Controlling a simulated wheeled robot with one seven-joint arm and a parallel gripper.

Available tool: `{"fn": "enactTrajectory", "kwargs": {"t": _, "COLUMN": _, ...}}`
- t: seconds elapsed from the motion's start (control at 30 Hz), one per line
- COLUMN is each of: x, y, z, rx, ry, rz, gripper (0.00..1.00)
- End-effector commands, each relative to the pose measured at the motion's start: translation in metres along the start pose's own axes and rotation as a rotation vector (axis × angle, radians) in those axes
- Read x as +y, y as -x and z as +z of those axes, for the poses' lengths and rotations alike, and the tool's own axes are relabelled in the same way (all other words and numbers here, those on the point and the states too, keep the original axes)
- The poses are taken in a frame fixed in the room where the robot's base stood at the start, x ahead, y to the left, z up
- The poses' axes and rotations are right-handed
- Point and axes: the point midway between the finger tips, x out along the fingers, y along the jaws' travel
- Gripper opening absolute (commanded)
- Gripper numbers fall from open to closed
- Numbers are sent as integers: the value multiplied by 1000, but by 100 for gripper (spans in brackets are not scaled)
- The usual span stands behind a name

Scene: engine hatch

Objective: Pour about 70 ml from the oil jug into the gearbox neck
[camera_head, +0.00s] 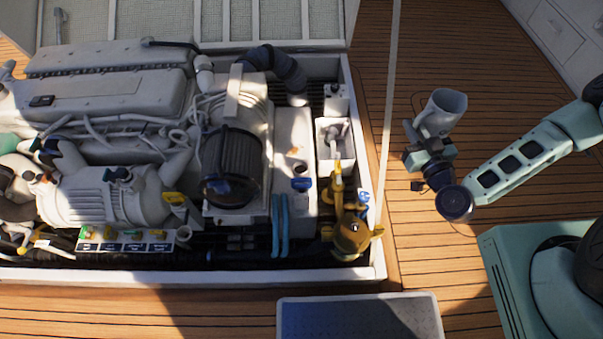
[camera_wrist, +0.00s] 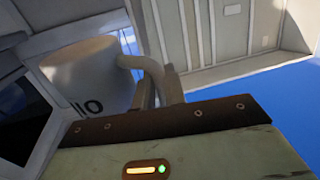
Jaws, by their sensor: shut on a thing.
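The oil jug (camera_head: 443,112) is a pale grey cup-like jug. It is in the air over the wooden deck, right of the engine hatch, and looks slightly tilted. My gripper (camera_head: 424,138) is shut on its handle. In the wrist view the jug (camera_wrist: 88,78) has dark marks on its side, and the fingers of my gripper (camera_wrist: 158,88) close on the handle (camera_wrist: 150,68). The jug's contents are not visible. A dark round opening (camera_head: 300,169) on the pale block right of the engine may be the gearbox neck; a blue cap (camera_head: 301,184) sits just in front of it.
The hatch's raised rim (camera_head: 372,262) and a thin pale upright pole (camera_head: 388,110) stand between jug and engine. A brass fitting (camera_head: 351,232) and a white open box (camera_head: 334,165) are near the hatch's right side.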

Motion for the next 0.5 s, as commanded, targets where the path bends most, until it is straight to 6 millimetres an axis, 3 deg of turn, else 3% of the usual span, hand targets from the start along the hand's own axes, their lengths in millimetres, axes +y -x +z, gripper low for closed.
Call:
{"fn": "enactTrajectory", "kwargs": {"t": 0.03, "x": -6, "y": -5, "z": 17, "rx": 5, "ry": 5, "rz": -26, "gripper": 0}}
{"fn": "enactTrajectory", "kwargs": {"t": 0.5, "x": -57, "y": -41, "z": 83, "rx": 13, "ry": 4, "rz": -203, "gripper": 0}}
